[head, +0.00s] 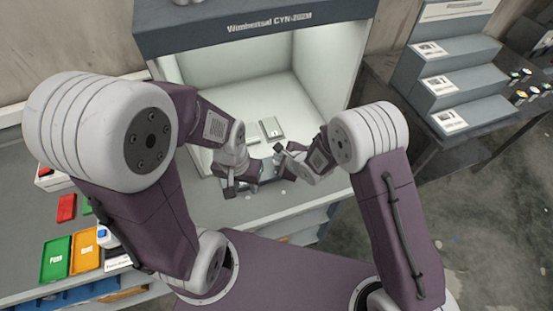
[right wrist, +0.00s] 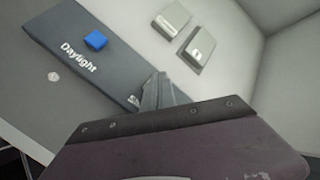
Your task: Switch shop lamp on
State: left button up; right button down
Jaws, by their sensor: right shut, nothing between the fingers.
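A dark grey switch panel (right wrist: 100,62) lies along the front of the light booth. In the right wrist view it carries a blue switch (right wrist: 96,40) beside the word "Daylight". A second label starting "Sh" (right wrist: 133,99) is cut off by my right gripper (right wrist: 158,82); any switch beside it is hidden. My right gripper is shut and empty, its tips over the panel by that label. In the head view it (head: 279,149) is at the booth's front, above the panel. My left gripper (head: 238,183) is at the panel's left end; its jaw opening is unclear.
Two small grey blocks (head: 272,128) (right wrist: 195,48) lie on the pale booth floor (head: 300,110). Booth walls enclose the sides. Red, green and orange trays (head: 56,258) lie at left. Grey steps (head: 455,80) stand on a dark table at right.

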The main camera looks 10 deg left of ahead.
pick_arm(q)
jog(key=shift+r, duration=0.55)
pick_arm(e)
jog(key=shift+r, duration=0.5)
